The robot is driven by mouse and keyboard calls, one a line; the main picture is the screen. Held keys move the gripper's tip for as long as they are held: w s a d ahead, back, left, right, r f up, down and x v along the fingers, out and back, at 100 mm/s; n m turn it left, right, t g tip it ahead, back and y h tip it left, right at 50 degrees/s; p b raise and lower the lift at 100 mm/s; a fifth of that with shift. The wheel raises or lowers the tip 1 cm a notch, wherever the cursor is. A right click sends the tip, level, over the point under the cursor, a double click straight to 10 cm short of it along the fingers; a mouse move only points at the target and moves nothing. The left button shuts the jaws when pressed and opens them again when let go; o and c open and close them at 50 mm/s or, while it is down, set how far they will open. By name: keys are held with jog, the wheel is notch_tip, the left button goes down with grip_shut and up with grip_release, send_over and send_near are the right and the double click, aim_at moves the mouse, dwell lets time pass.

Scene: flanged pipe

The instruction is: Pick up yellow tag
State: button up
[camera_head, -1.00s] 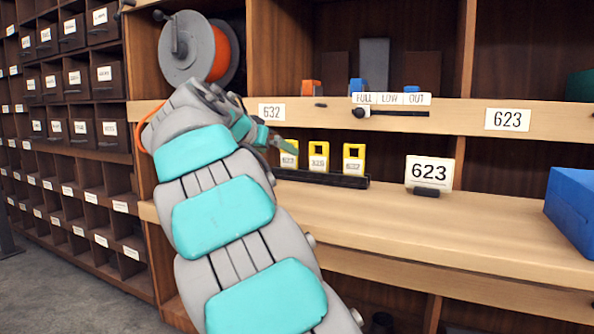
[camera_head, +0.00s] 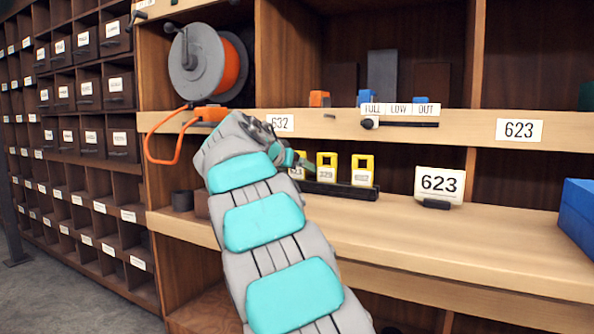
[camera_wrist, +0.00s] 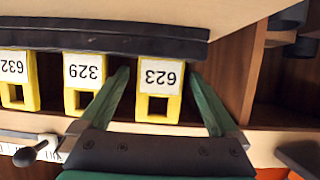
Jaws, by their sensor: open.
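Three yellow tags stand in a row in a black rail on the shelf: one marked 623 (camera_wrist: 159,80), one marked 329 (camera_wrist: 84,75) and one marked 632 (camera_wrist: 14,70). The wrist view shows them upside down. In the head view they are the left tag (camera_head: 297,172), partly hidden by my gripper, the middle tag (camera_head: 327,160) and the right tag (camera_head: 362,165). My gripper (camera_wrist: 159,76) is open, with one green finger on each side of the 623 tag in the picture. I cannot tell whether the fingers touch it.
The black rail (camera_head: 340,189) holds the tags. A white 623 sign (camera_head: 439,186) stands to the right, with a blue box (camera_head: 579,215) at the far right. A cable reel (camera_head: 210,62) and its orange cable (camera_head: 160,160) are at upper left.

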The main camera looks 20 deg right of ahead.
jog(key=c, duration=1.4)
jog(key=shift+r, duration=0.15)
notch_tip(320, 180, up, 7)
jog(key=shift+f+p, duration=0.1)
jog(key=shift+p, duration=0.85)
jog(key=shift+r+p, duration=0.9)
jog(key=shift+r, duration=0.55)
